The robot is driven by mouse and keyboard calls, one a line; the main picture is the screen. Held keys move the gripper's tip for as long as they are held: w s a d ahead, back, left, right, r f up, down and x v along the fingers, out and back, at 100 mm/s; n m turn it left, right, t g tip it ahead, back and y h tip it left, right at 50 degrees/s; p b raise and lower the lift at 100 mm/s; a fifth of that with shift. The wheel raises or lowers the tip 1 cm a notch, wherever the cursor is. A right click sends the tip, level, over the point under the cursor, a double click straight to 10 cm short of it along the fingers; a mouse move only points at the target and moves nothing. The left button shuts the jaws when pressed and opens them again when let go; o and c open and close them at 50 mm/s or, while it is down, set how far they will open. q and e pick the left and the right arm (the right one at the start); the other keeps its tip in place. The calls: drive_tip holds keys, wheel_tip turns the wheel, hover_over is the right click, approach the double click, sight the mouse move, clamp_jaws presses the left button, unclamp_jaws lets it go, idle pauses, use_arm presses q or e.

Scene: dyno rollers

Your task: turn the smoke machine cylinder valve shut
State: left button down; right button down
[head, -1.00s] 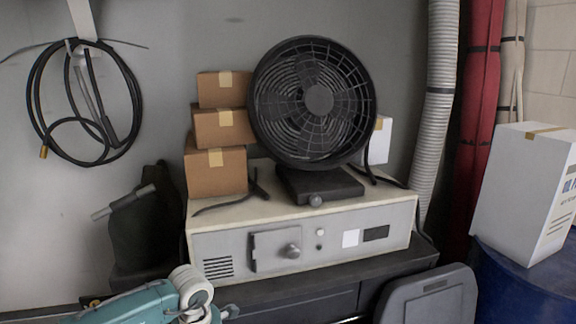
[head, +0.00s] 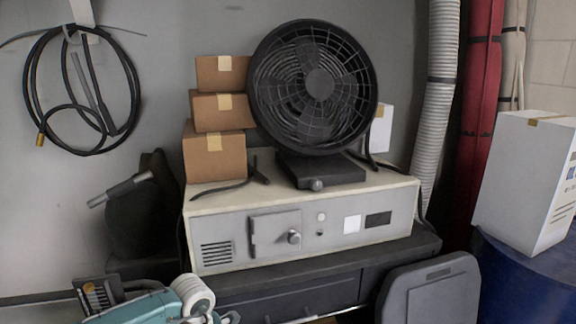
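A pale box-shaped machine (head: 222,225) stands on a dark cabinet. Its front has a small square door with a round knob (head: 294,237), a vent grille and small labels. I cannot tell whether it is the smoke machine. I make out no gas cylinder or cylinder valve for certain. A small brass-coloured round part shows on a dark slatted thing (head: 98,297) at the lower left; I cannot tell what it is. A teal and white link of my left arm shows at the bottom left, in front of the cabinet. Neither gripper's fingertips are in view.
A black fan (head: 318,82) and stacked cardboard boxes (head: 215,158) stand on the machine. A coiled hose (head: 38,100) hangs on the wall. A dark bulky thing with a grey tube (head: 122,190) stands left. A grey panel (head: 428,297), blue drum (head: 520,285) and white box (head: 520,185) fill the right.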

drive_tip(key=shift+a, duration=0.15)
use_arm(q)
drive_tip(key=shift+s, duration=0.2)
use_arm(e)
drive_tip(key=shift+s+a, duration=0.15)
drive_tip(key=shift+a, duration=0.4)
use_arm(q)
drive_tip(key=shift+d+f, duration=0.15)
drive_tip(key=shift+d, duration=0.15)
use_arm(e)
drive_tip(key=shift+d+f, duration=0.1)
drive_tip(key=shift+d, duration=0.3)
